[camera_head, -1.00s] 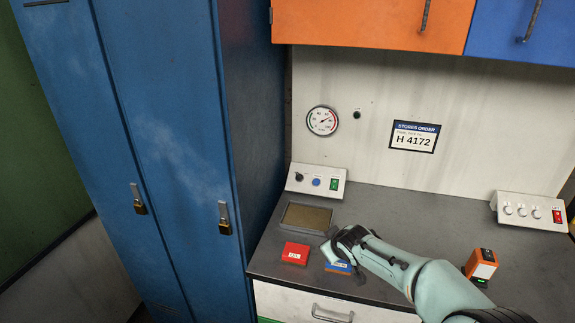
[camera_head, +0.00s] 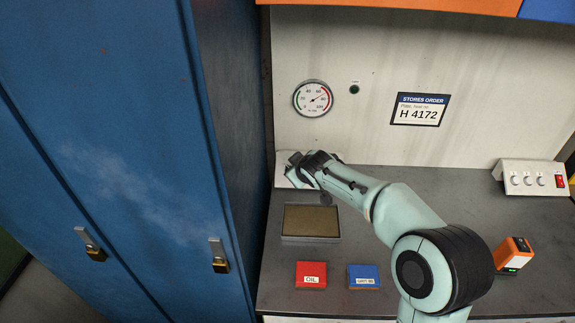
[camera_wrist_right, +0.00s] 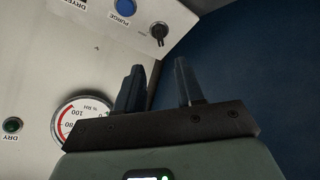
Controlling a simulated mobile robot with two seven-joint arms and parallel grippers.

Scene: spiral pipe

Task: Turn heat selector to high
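The heat selector, a black knob (camera_wrist_right: 159,32), sits on a pale control panel (camera_wrist_right: 95,45) in the right wrist view, beside a blue button (camera_wrist_right: 126,7) labelled PURGE. The word DRYER shows near the top edge. In the head view my arm hides most of this panel (camera_head: 281,172), including the knob. My right gripper (camera_wrist_right: 159,66) is open and empty, with the knob a little beyond its fingertips, roughly in line with the gap. The knob's exact setting is too small to read. In the head view the right gripper (camera_head: 297,162) is over the panel. My left gripper is out of view.
A round gauge (camera_head: 313,98) and a dark green lamp (camera_head: 354,89) are on the wall above. A tray (camera_head: 285,239), a red box (camera_head: 311,275) and a blue box (camera_head: 364,277) lie on the grey bench. A blue locker (camera_head: 226,130) stands close on the left.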

